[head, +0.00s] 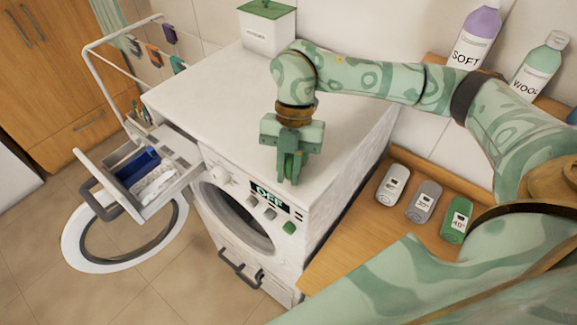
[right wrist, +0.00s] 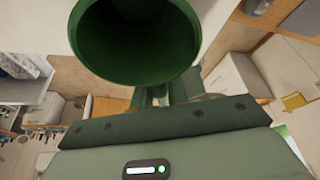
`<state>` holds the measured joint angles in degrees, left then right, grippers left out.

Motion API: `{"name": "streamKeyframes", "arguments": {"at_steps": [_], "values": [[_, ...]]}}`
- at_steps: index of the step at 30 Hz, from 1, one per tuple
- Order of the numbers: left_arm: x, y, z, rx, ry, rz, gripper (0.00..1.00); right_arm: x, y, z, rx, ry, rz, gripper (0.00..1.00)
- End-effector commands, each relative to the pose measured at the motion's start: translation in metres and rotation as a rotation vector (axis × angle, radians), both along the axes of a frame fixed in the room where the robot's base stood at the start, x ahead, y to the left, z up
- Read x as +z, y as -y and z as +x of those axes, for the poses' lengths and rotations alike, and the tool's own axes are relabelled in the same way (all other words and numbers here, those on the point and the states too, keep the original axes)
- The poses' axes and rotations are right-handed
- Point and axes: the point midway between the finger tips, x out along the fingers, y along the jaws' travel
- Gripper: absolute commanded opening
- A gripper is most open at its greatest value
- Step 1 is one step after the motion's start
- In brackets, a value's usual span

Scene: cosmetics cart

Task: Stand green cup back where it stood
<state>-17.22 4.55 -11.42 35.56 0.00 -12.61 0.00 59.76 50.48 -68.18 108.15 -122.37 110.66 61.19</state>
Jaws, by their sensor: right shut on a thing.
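My right gripper (head: 288,170) is above the front of the white washing machine (head: 330,150), pointing down. The right wrist view shows it shut on the green cup (right wrist: 135,40), whose round open mouth faces that camera. The inside of the cup is dark and I see nothing in it. In the head view I cannot make the cup out apart from the green gripper. My left gripper is not in view.
The detergent drawer (head: 170,188) is pulled out, and the round door (head: 68,240) hangs open. White, grey and green labelled pieces (head: 457,218) lie on the wooden shelf (head: 340,250). A lidded white box (head: 266,30) stands at the back. Bottles (head: 475,35) stand at the right.

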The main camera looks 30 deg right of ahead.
Motion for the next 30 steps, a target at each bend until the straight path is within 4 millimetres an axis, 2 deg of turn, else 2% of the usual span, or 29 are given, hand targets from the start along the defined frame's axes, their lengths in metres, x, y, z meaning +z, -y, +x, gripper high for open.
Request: {"name": "streamKeyframes", "arguments": {"at_steps": [2,3,5,6,13,17,20,30], "values": [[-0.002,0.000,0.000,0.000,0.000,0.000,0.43,-0.003,0.000,0.000,0.000,0.000,0.000,0.00],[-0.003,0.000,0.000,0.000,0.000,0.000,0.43,-0.003,0.000,0.000,0.000,0.000,0.000,0.18],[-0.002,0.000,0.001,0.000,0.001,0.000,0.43,-0.003,0.000,0.000,0.000,0.000,0.000,0.35],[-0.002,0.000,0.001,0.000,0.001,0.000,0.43,-0.003,0.000,0.000,0.000,0.000,0.000,0.37],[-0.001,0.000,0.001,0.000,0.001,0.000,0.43,-0.002,0.000,0.000,0.000,0.000,0.000,0.37],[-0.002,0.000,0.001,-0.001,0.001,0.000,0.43,0.005,0.001,0.002,0.000,0.003,0.000,0.37],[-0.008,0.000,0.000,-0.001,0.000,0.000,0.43,0.020,0.006,0.008,-0.002,0.005,0.000,0.37],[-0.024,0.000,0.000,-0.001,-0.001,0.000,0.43,0.092,0.025,0.028,-0.001,0.003,0.001,0.37]]}}
